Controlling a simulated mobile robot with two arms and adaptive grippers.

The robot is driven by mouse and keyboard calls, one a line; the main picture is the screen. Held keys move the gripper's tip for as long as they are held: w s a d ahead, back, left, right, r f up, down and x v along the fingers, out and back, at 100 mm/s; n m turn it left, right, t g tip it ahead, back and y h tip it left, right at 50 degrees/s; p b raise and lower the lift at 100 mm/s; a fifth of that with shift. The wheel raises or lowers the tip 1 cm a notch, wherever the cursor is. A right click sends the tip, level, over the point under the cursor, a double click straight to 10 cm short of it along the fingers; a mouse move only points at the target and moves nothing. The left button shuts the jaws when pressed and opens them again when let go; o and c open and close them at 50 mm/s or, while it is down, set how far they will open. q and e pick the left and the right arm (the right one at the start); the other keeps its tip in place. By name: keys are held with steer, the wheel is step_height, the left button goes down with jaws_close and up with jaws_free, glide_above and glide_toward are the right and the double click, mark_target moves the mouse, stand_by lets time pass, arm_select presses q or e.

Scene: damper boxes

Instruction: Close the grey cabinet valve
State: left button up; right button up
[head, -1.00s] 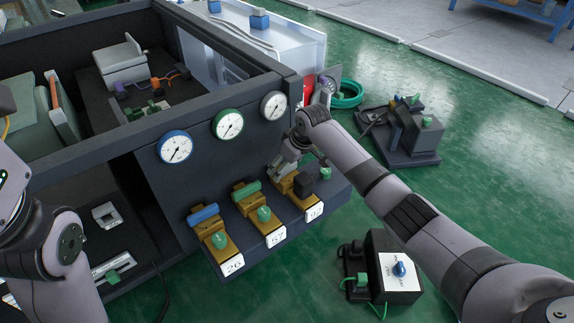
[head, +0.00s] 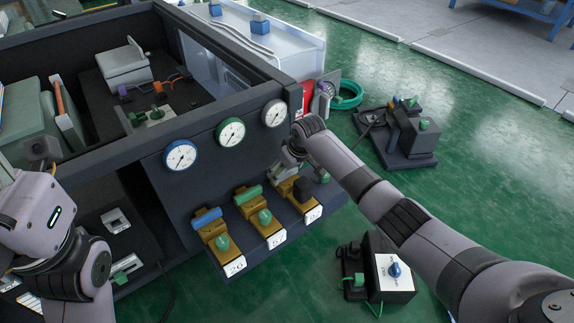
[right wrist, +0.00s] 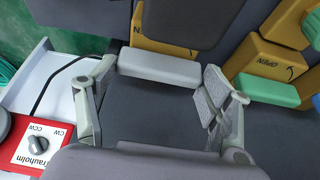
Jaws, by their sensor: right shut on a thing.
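The grey valve is the rightmost of three brass valves on the dark cabinet's ledge. Its pale grey bar handle (right wrist: 160,67) lies crosswise between my right gripper's fingers (right wrist: 160,88) in the right wrist view, with fingertips at its two ends. In the head view my right gripper (head: 285,172) is over this valve, whose brass body (head: 301,205) shows below it and whose handle is mostly covered. My left arm shows at the left edge, but its gripper fingers are not visible.
Beside it are the green-handled valve (head: 250,195) and blue-handled valve (head: 206,217). Blue, green and white-rimmed gauges (head: 231,132) sit above. A switch box (head: 396,285) stands on the green floor. A red CW/CCW panel (right wrist: 40,148) is left in the wrist view.

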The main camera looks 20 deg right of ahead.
steer(key=o, duration=1.2)
steer(key=shift+c, duration=0.2)
steer(key=v, duration=1.2)
